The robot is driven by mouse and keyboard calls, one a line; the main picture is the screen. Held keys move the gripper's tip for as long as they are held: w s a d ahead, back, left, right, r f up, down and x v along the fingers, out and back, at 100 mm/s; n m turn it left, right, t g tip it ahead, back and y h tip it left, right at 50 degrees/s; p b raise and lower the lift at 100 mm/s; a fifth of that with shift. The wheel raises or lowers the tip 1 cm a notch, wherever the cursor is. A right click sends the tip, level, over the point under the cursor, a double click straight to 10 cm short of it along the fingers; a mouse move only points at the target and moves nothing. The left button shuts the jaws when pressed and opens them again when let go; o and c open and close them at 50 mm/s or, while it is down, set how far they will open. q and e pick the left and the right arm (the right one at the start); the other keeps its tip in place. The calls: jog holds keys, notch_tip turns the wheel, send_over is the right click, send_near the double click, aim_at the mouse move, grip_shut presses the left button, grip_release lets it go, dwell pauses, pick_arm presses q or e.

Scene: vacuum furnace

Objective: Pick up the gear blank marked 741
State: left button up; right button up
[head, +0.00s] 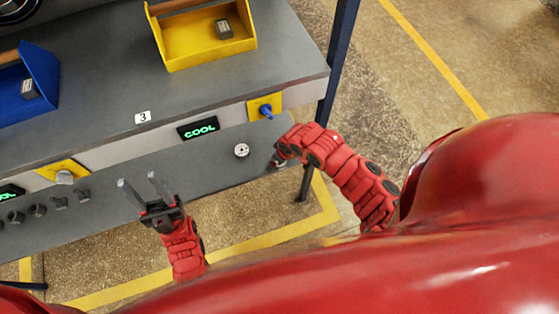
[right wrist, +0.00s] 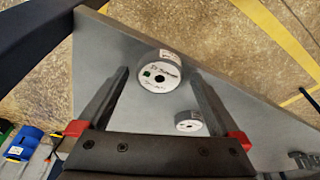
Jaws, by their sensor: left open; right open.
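The larger-looking blank (right wrist: 155,80), with a green mark and dark writing, lies ahead between the fingers' lines. The other blank (right wrist: 188,122) lies lower right by the right finger. Their writing is too small to read, so I cannot tell which is 741. In the head view one white blank (head: 241,150) shows on the ledge. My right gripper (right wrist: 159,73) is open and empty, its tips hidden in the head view. My left gripper (head: 138,184) is open and empty above the ledge.
The grey ledge (head: 205,167) runs along the bench front, with several dark knobs (head: 38,210) at left. A blue knob on a yellow plate (head: 264,108) and a COOL display (head: 199,128) are above. Yellow (head: 180,57) and blue (head: 41,71) bins stand on the bench.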

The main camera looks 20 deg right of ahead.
grip_shut()
dwell(0.3)
jog(key=shift+r, duration=0.15)
